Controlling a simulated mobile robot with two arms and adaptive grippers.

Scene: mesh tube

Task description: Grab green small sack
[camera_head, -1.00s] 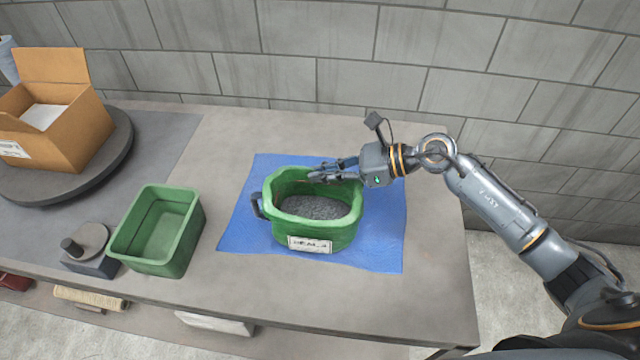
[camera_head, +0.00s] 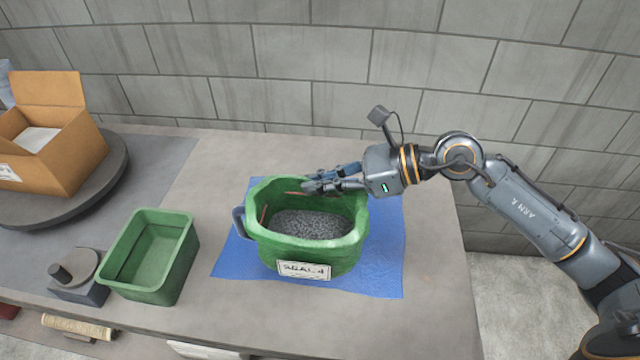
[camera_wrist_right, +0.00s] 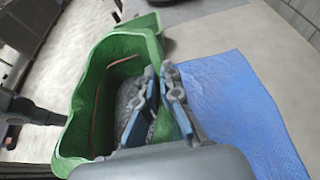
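The green small sack (camera_head: 320,258) is an open-topped pouch with a white label on its front, filled with dark grey granules (camera_head: 310,225). A grey-blue loop (camera_head: 240,222) sits at its left side. My right gripper (camera_head: 312,185) is at the sack's back rim. In the right wrist view its fingers (camera_wrist_right: 158,72) straddle the wall of the sack (camera_wrist_right: 75,135), one inside and one outside, close together on it. The sack is upright and appears raised slightly above the blue mat (camera_head: 385,270).
A green bin (camera_head: 150,290) stands empty to the left of the sack. A grey weight-like object (camera_head: 75,275) is beside it. An open cardboard box (camera_head: 75,160) stands on a dark round turntable (camera_head: 110,180) at the far left. The table (camera_head: 435,270) is bare right of the mat.

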